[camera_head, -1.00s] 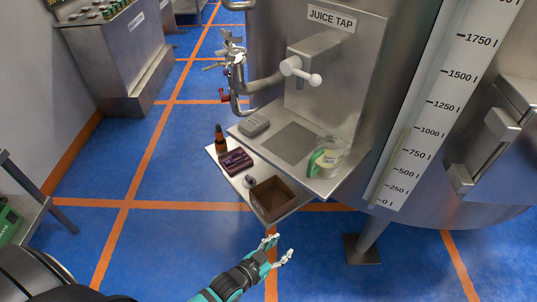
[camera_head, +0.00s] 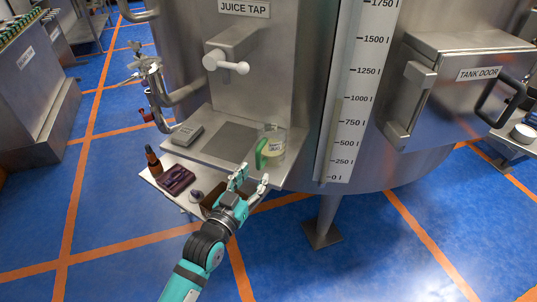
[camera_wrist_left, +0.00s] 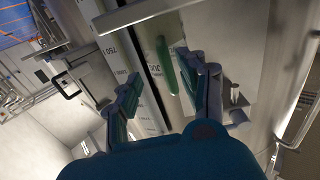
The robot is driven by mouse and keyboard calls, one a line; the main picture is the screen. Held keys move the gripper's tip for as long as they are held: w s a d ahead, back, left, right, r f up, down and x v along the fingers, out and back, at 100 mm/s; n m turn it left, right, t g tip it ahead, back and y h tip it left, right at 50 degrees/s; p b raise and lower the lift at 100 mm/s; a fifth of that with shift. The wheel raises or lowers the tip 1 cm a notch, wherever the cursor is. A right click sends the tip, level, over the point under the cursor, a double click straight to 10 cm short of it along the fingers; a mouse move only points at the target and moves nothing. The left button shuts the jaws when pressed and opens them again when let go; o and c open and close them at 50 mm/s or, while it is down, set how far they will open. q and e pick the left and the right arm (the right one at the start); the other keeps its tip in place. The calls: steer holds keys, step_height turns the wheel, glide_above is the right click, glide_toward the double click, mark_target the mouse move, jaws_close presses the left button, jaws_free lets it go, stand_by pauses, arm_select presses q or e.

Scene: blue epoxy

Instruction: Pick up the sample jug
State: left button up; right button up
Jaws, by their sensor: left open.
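The sample jug (camera_head: 275,146) is a clear jug with a green handle and a pale label. It stands upright at the right end of the steel shelf (camera_head: 195,148) under the juice tap. My left gripper (camera_head: 252,179) is open and empty, just in front of the shelf's edge and below the jug in the head view. In the left wrist view the jug's green handle (camera_wrist_left: 166,66) shows beyond and between the open fingers (camera_wrist_left: 167,92), apart from them. My right gripper is not in view.
A grey device (camera_head: 187,134) sits at the shelf's left. The lower shelf holds a brown bottle (camera_head: 153,160), a dark purple case (camera_head: 176,180) and a brown box (camera_head: 210,203), partly hidden by my gripper. The juice tap (camera_head: 226,64) juts out above.

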mark_target(257, 164)
arm_select(q)
steer(key=shift+w+d, duration=0.2)
steer(key=shift+w, duration=0.3)
steer(key=b+x, duration=0.2)
steer(key=x, duration=0.1)
steer(key=b+x, duration=0.1)
steer(key=shift+w+a+r, duration=0.25)
steer(key=shift+w, duration=0.1)
steer(key=shift+w+d+r, duration=0.1)
steer(key=shift+w, duration=0.05)
steer(key=shift+r, duration=0.1)
steer(key=shift+c, duration=0.7)
jaws_close()
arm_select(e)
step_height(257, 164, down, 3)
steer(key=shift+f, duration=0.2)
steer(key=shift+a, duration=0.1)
